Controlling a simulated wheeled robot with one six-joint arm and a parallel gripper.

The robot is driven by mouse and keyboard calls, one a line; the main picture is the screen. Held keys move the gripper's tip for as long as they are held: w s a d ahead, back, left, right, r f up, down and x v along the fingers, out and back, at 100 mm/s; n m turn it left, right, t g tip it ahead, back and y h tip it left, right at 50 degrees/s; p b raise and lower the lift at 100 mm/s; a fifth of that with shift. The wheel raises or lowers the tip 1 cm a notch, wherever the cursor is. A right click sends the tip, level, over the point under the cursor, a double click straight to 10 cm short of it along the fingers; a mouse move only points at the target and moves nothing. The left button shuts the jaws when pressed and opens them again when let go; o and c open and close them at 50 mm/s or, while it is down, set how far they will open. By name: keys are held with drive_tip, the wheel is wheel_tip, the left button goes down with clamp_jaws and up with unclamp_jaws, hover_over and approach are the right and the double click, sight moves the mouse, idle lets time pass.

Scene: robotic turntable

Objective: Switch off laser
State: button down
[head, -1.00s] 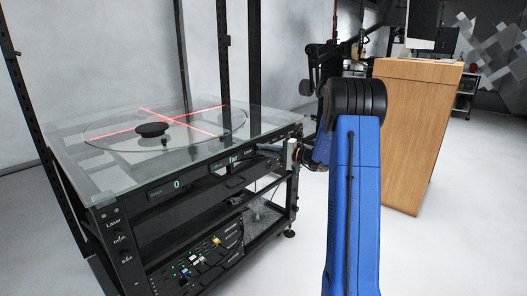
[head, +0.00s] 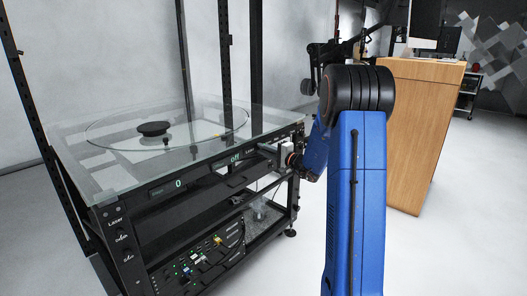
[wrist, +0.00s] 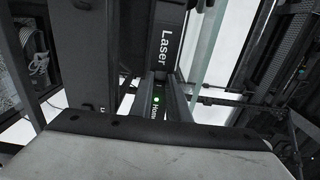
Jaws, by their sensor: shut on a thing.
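The turntable cabinet has a black front panel with a small display (head: 236,159) reading "off". No red laser lines show on the round glass plate (head: 225,124). My gripper (head: 270,150) is at the right part of the front panel, beside the "Laser" label, which shows large in the wrist view (wrist: 166,45). In the wrist view my gripper (wrist: 167,98) is shut at the panel just below this label, on the laser switch. The switch itself is hidden between the fingers. A green light (wrist: 156,99) glows beside a partly covered word.
A second display (head: 178,183) reads "0" at the panel's left. A black knob-like piece (head: 153,128) sits on the glass. A wooden cabinet (head: 415,130) stands to the right. The floor between is clear.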

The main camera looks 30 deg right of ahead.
drive_tip(key=c, duration=1.7)
unclamp_jaws()
drive_tip(key=shift+s, duration=0.1)
drive_tip(key=v, duration=1.7)
drive_tip(key=shift+s+d, duration=0.1)
